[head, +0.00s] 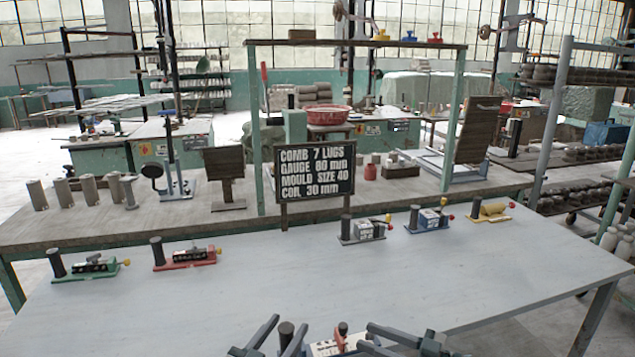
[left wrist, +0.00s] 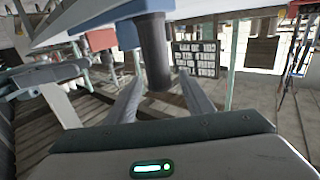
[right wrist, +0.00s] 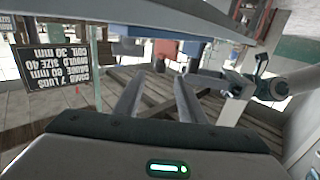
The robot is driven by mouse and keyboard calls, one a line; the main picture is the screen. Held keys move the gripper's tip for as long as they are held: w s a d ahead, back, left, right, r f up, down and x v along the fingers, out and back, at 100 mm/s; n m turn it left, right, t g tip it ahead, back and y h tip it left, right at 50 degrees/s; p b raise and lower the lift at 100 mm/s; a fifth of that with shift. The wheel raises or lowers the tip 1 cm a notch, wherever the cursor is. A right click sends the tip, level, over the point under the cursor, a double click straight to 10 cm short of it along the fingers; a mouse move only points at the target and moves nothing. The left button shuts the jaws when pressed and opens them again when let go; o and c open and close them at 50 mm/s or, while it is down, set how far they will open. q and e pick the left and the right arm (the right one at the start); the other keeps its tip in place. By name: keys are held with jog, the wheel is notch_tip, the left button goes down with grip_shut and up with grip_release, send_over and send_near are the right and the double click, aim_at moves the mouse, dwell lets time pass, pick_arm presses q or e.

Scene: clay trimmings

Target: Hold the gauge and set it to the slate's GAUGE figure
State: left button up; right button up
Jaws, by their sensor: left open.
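A gauge (head: 328,348) with a pale plate, red part and dark upright post (head: 286,332) stands at the near edge of the table, partly cut off by the frame. My left gripper (head: 292,322) is open, its fingers on either side of the post. The left wrist view shows the dark post (left wrist: 155,50) between and beyond the fingertips; contact cannot be told. My right gripper (head: 365,336) is open and empty, just right of the gauge.
Similar small devices stand farther back: green (head: 88,267), red (head: 187,258), grey-green (head: 365,230), blue (head: 428,218) and yellow (head: 490,210). The middle of the grey table (head: 250,295) is clear. A rear bench (head: 235,218) holds clay cylinders and stands.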

pick_arm(q)
jog(key=v, duration=1.1)
jog(key=shift+s, duration=0.2)
